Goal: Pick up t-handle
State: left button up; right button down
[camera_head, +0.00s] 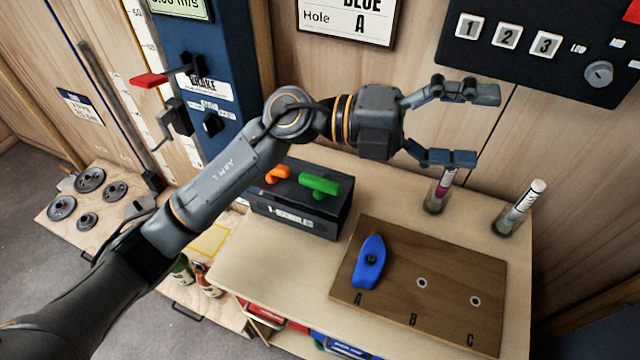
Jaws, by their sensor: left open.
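A green handle (319,185) with a thick crossbar stands on top of a dark box (297,220) near the table's left back. A smaller orange handle (277,174) stands beside it, to its left. Both look T-shaped; I cannot tell which one is the named t-handle. The label on the box front is too small to read surely. My left gripper (473,126) is open and empty, its fingers pointing right. It is up and to the right of the box, apart from both handles. My right gripper is not in view.
A brown board (450,265) marked A, B, C holds a blue climbing hold (370,262) at A. Two tubes (439,191) (519,209) stand in cups at the back right. A control panel (555,55) hangs on the wall. Weight discs (90,179) lie at the left.

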pick_arm(q)
notch_tip(320, 180, down, 4)
jog(key=m+y, duration=0.2)
jog(key=y, duration=0.2)
jog(key=n+t+y+p, duration=0.25)
jog(key=t+y, duration=0.25)
jog(key=y, duration=1)
send_over(320, 179)
jog(key=shift+m, duration=0.35)
jog(key=f, duration=1.4)
jog(key=shift+s+a+f, duration=0.15)
jog(key=shift+a+f, duration=0.05)
jog(key=shift+f, duration=0.5)
jog(key=shift+d+f, duration=0.1)
jog(key=shift+f, duration=0.1)
notch_tip(320, 179, down, 4)
jog(key=p, duration=0.3)
jog(key=shift+d+f, duration=0.1)
jog(key=shift+f, duration=0.35)
jog(key=c, duration=1)
jog(key=shift+r, duration=0.15)
